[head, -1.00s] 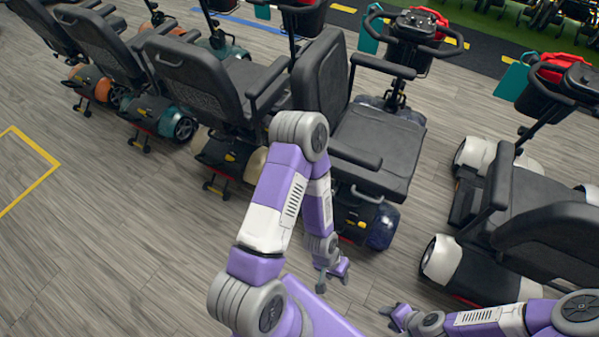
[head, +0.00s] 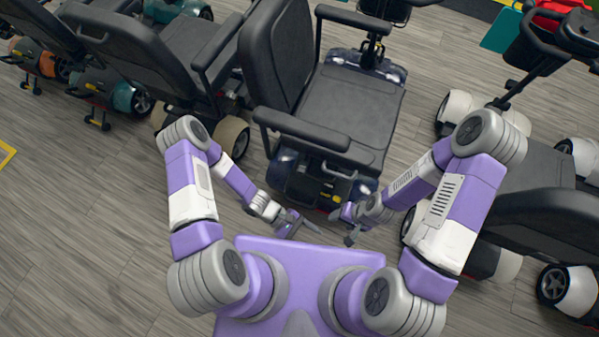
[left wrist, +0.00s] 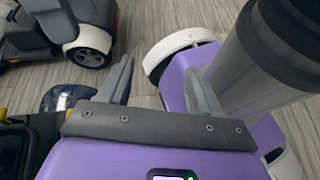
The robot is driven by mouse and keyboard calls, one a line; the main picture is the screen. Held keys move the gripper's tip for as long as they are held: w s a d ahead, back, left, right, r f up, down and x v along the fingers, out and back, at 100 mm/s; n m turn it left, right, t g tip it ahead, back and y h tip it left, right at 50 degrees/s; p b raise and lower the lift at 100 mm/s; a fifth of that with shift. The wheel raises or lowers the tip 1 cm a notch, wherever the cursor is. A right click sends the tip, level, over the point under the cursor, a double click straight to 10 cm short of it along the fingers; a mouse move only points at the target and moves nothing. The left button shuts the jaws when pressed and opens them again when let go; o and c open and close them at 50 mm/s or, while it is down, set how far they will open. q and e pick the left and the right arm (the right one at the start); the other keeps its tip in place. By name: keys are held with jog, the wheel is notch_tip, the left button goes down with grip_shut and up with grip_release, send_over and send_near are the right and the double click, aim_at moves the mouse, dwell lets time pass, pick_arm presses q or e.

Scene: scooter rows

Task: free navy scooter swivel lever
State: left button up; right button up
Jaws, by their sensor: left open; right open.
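The navy scooter (head: 352,105) stands straight ahead in the head view, its back end toward me. Its seat is dark grey, with the backrest at the left, and its dark navy fender (head: 283,168) shows below. The back end has black housing with small yellow marks (head: 328,198). I cannot pick out the swivel lever for sure. My left gripper (head: 304,226) is open and empty, low behind the scooter. Its two fingers also show apart in the left wrist view (left wrist: 160,88), with a navy fender (left wrist: 66,99) at left. My right gripper (head: 343,226) is open beside it, close to the scooter's back end.
A scooter with cream wheels (head: 233,137) stands close at left, with teal (head: 128,98) and orange ones beyond. A white-fendered scooter (head: 508,262) stands close at right, near my right arm. Grey plank floor (head: 90,220) is open at the lower left.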

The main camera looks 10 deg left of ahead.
pick_arm(q)
jog(key=w+d+f+n+t+h+b, duration=0.1)
jog(key=w+d+f+n+t+h, duration=0.1)
jog(key=w+d+n+t+h, duration=0.35)
jog(key=n+t+y+b, duration=0.2)
jog(key=n+t+y, duration=1)
jog(key=n+t, duration=0.45)
send_near(301, 171)
jog(key=w+d, duration=0.2)
jog(key=shift+m+y, duration=0.3)
jog(key=shift+y, duration=0.15)
jog(key=b+x, duration=0.1)
jog(key=x, duration=0.1)
jog(key=b+x, duration=0.1)
jog(key=x, duration=0.2)
jog(key=a+x, duration=0.1)
jog(key=x, duration=0.1)
jog(key=shift+w+f+b, duration=0.2)
jog(key=shift+w+b, duration=0.2)
jog(key=shift+c, duration=0.2)
grip_shut()
